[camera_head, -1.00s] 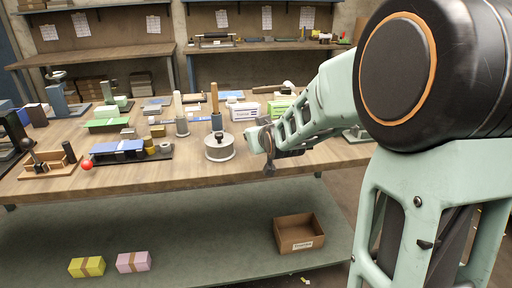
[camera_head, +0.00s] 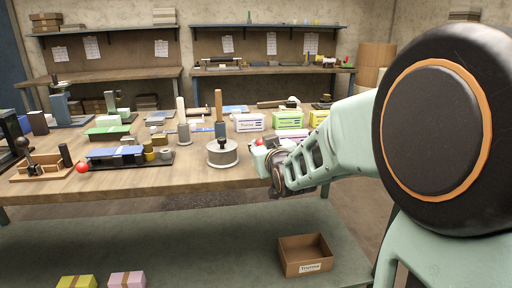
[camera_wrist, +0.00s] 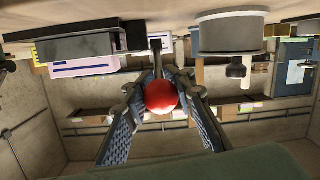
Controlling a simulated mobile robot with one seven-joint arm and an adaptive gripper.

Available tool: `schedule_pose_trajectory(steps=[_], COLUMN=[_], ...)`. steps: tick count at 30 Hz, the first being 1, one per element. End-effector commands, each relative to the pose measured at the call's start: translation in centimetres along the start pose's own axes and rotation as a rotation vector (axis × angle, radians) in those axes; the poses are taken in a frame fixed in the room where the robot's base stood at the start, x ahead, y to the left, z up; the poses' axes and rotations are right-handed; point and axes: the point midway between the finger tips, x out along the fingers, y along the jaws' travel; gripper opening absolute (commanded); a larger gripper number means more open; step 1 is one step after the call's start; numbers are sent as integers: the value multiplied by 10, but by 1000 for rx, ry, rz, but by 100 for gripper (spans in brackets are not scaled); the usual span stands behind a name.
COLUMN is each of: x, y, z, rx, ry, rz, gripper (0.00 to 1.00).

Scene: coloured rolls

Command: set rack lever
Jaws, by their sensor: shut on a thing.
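A red ball-shaped knob (camera_wrist: 161,96) sits between the two fingers of my gripper (camera_wrist: 163,98) in the wrist view, and the fingers are shut on it. A bit of red (camera_head: 259,141) also shows by my gripper (camera_head: 268,155) in the head view, at the table's front edge, right of the round grey canister (camera_head: 222,153). A dark block (camera_wrist: 95,45) with a short rod stands just behind the knob in the wrist view. Whether the knob joins that rod is hidden. A second red ball (camera_head: 82,167) is at the table's left front, beside a wooden tray.
White, green and yellow labelled boxes (camera_head: 288,120) stand behind my gripper. A wooden-handled tool (camera_head: 219,104) stands behind the canister. A blue-topped dark rack (camera_head: 116,153) lies to the left. An open cardboard box (camera_head: 305,256) is on the lower shelf.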

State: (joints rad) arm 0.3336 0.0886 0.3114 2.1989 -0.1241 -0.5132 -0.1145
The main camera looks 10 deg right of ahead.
Motion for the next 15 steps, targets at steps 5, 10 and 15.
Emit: schedule_pose_trajectory(steps=[5, 10, 15], x=[0, 0, 0], y=[-1, -1, -1], z=[4, 4, 3], rx=[0, 0, 0], ry=[-7, -8, -5], rz=[-3, -3, -2], gripper=[0, 30, 41])
